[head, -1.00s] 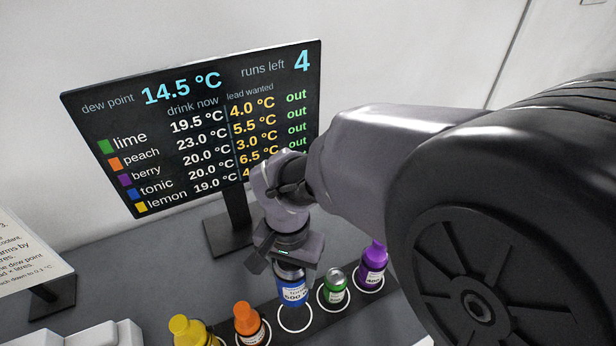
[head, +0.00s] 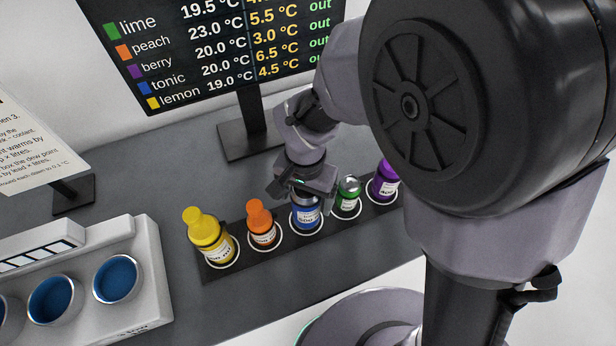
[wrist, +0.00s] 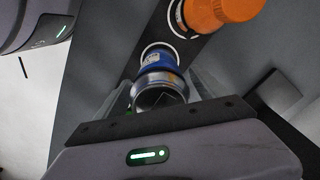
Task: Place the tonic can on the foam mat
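The blue tonic can (head: 305,213) stands upright at a white ring on the dark foam mat (head: 222,273), between the orange bottle and the green can. Its base appears to be at the mat. My gripper (head: 303,196) points down over its top. In the wrist view the tonic can (wrist: 160,78) shows its silver end and blue side between my fingers (wrist: 162,92), with a white ring behind its base. I cannot tell whether the fingers touch it.
On the mat stand a yellow bottle (head: 205,236), an orange bottle (head: 261,226), a green can (head: 347,198) and a purple bottle (head: 386,182). A white block (head: 150,262) with blue-lined wells is at left. The display screen (head: 225,45) stands behind.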

